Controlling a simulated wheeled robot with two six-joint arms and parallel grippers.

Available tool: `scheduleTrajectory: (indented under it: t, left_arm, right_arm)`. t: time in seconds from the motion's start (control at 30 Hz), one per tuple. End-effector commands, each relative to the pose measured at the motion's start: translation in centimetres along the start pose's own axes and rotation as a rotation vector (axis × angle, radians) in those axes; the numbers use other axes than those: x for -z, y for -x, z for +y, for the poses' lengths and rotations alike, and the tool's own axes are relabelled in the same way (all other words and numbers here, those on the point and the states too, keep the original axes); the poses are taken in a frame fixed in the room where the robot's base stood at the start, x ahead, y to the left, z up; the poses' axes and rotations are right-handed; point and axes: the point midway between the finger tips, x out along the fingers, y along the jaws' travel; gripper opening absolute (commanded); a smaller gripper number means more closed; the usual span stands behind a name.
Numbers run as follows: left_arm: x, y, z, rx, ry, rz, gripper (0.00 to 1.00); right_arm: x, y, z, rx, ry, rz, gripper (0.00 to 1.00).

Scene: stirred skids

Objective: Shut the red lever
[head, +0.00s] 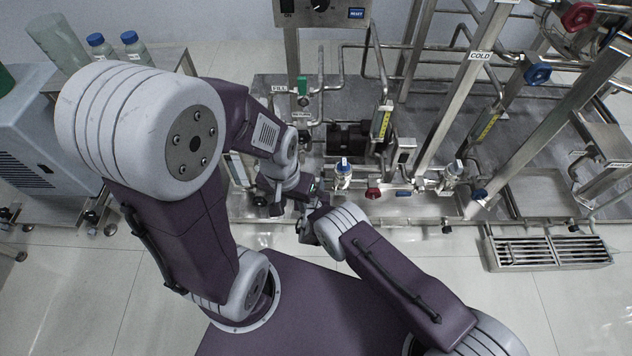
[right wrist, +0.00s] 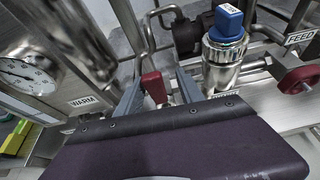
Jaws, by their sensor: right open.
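The red lever (right wrist: 153,87) stands in the right wrist view, left of a steel valve with a blue cap (right wrist: 229,20). My right gripper (right wrist: 160,85) is open, with one grey finger on each side of the lever. I cannot tell whether either finger touches it. In the head view the lever is not clearly visible among the grippers. My left gripper (head: 268,202) is left of the right one, low by the skid's front edge; its jaws are too small and dark to read.
A red knob (right wrist: 304,79) sits by the FEED label at the right. A pressure gauge (right wrist: 20,75) and WARM label are at the left. In the head view, pipes and frame posts (head: 455,90) crowd the skid. A floor grate (head: 550,251) lies at the right; the front floor is clear.

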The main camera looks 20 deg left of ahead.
Motion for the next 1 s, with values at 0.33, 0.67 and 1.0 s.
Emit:
scheduleTrajectory:
  t: [0.33, 0.67, 1.0]
  left_arm:
    - [0.5, 5.0, 0.1, 0.000, 0.000, 0.000, 0.36]
    - [1.0, 10.0, 0.2, 0.000, 0.000, 0.000, 0.36]
    - [1.2, 11.2, 0.2, 0.000, 0.000, 0.000, 0.36]
  right_arm:
    - [-5.2, 2.8, -1.4, 0.008, 0.001, 0.002, 0.45]
    - [-8.0, 7.4, -7.5, 0.007, 0.000, 0.002, 0.45]
    - [-8.7, 9.2, -10.1, 0.003, -0.002, 0.000, 0.45]
